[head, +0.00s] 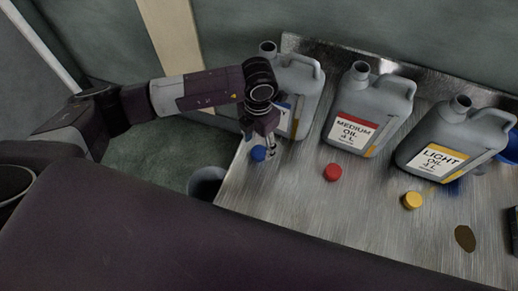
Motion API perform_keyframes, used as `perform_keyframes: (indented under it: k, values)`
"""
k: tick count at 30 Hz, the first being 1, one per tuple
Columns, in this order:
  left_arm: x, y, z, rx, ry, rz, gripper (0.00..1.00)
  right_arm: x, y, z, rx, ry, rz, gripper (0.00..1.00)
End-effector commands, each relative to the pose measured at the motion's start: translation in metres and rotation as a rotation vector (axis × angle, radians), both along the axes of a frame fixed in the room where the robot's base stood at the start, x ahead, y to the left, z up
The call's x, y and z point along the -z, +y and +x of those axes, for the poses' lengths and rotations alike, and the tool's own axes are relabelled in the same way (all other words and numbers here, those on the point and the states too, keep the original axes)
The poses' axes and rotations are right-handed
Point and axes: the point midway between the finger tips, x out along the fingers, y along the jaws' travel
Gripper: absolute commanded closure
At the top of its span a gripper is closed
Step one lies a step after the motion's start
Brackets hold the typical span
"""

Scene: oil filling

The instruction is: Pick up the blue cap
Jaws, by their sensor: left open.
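The blue cap (259,153) sits on the metal table (300,205) near its left edge, in front of the left oil jug (302,95). My left gripper (271,150) points down just right of the blue cap, its fingers open. The fingertips are small in the view, and I cannot tell whether they touch the cap. My left arm hides part of the left jug and its label. My right gripper does not show.
A red cap (333,172) lies before the MEDIUM jug (368,112), a yellow cap (412,200) before the LIGHT jug (455,140). A dark oil spot (465,238) and a blue object (510,148) are at the right. A grey bin (205,184) stands below the left edge.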

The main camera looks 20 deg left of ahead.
Motion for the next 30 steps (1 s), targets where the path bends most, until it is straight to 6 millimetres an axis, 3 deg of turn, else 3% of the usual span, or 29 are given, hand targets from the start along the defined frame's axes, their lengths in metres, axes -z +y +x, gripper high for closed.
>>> perform_keyframes:
  k: [3, 7, 16, 24, 30]
  values:
    - [0.013, 0.000, 0.002, -0.001, 0.005, 0.001, 0.46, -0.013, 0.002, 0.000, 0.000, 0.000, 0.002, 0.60]
    - [0.030, 0.000, 0.002, 0.001, 0.003, -0.002, 0.46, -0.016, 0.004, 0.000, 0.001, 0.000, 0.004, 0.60]
    - [0.037, -0.001, 0.003, 0.001, 0.001, -0.003, 0.46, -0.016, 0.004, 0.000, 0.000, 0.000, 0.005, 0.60]
    - [0.036, -0.001, 0.003, 0.001, 0.001, -0.003, 0.74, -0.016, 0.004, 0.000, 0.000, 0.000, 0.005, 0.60]
    - [0.036, -0.001, 0.003, 0.001, 0.001, -0.003, 0.74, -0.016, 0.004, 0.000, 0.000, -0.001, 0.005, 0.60]
